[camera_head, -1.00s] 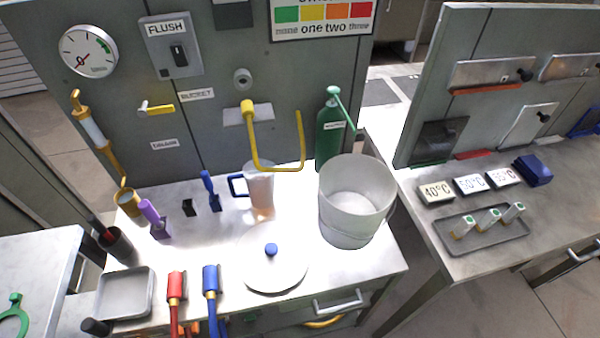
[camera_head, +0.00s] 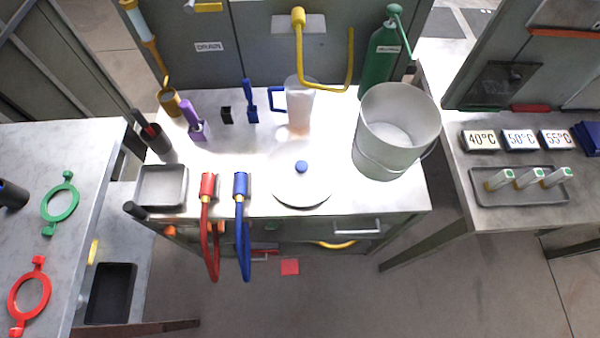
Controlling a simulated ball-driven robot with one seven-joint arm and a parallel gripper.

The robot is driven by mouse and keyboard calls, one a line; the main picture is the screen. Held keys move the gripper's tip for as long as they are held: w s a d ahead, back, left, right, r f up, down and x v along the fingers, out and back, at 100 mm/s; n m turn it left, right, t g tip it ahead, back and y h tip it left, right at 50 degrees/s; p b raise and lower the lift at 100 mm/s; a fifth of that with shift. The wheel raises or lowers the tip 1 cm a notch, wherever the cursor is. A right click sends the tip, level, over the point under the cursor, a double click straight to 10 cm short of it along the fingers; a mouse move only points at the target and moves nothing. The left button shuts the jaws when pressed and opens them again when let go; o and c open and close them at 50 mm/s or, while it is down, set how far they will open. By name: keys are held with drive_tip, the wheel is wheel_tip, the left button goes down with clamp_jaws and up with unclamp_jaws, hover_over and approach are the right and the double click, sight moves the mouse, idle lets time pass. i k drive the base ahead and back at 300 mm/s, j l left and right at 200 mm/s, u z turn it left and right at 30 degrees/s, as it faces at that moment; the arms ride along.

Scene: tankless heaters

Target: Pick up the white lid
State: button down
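The white lid (camera_head: 288,186) is a round disc with a blue knob (camera_head: 301,167) at its middle. It lies flat on the light bench top (camera_head: 340,196), near the front edge. The white bucket (camera_head: 397,128) stands open to its right, and a clear jug (camera_head: 299,104) with a blue handle stands behind it. Nothing covers the lid. My gripper is not in view.
A red hose (camera_head: 208,225) and a blue hose (camera_head: 242,225) hang over the front edge left of the lid. A grey tray (camera_head: 162,187) lies further left. A yellow spout (camera_head: 299,50) and a green bottle (camera_head: 380,58) rise behind.

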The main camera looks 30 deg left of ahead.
sight(298, 172)
drive_tip(key=j+u, duration=0.15)
drive_tip(key=u, duration=0.25)
drive_tip(key=i+j+u, duration=0.1)
drive_tip(key=u, duration=0.3)
drive_tip(key=j+u, duration=0.2)
drive_tip(key=u, duration=0.15)
drive_tip(key=i+j+u, duration=0.1)
drive_tip(key=u, duration=0.3)
drive_tip(key=i+j, duration=0.15)
drive_tip(key=i+u, duration=0.05)
